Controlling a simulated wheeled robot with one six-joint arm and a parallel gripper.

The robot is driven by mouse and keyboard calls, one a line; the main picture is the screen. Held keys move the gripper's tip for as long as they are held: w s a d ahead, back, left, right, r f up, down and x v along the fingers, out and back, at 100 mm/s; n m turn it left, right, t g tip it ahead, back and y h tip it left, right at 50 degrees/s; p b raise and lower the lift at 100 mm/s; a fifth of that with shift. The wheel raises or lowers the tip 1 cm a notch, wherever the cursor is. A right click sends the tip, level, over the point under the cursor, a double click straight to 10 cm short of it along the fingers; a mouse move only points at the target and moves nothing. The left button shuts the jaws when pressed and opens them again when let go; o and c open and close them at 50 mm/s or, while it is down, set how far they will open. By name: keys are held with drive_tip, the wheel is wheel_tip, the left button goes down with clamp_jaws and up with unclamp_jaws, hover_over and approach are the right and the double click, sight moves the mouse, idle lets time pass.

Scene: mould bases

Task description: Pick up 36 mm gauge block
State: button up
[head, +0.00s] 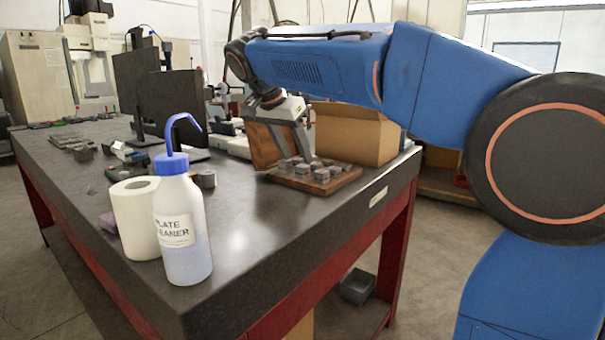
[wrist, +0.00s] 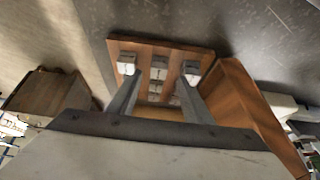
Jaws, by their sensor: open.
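Several small grey gauge blocks (head: 302,170) sit on a brown wooden tray (head: 340,183) near the table's right end. No size marking can be read, so I cannot tell which is the 36 mm block. My gripper (head: 299,152) points down just over the tray. In the wrist view my gripper (wrist: 159,80) is open, its two fingers spread over the wooden tray (wrist: 178,52). A grey block (wrist: 160,71) shows between the fingers, with others near each fingertip. I cannot tell whether the fingers touch any block. Part of the tray is hidden by my gripper.
A wooden lid (head: 262,147) stands upright beside the tray, close to my gripper. A cardboard box (head: 352,135) is behind it. A plate cleaner bottle (head: 182,225) and paper roll (head: 134,215) stand on the dark table (head: 255,235) in front. The table between them and the tray is clear.

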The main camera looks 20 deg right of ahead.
sight(302, 166)
drive_tip(key=x, duration=0.4)
drive_tip(key=shift+s+d, duration=0.1)
drive_tip(key=c, duration=1)
clamp_jaws()
drive_tip(key=shift+r, duration=0.15)
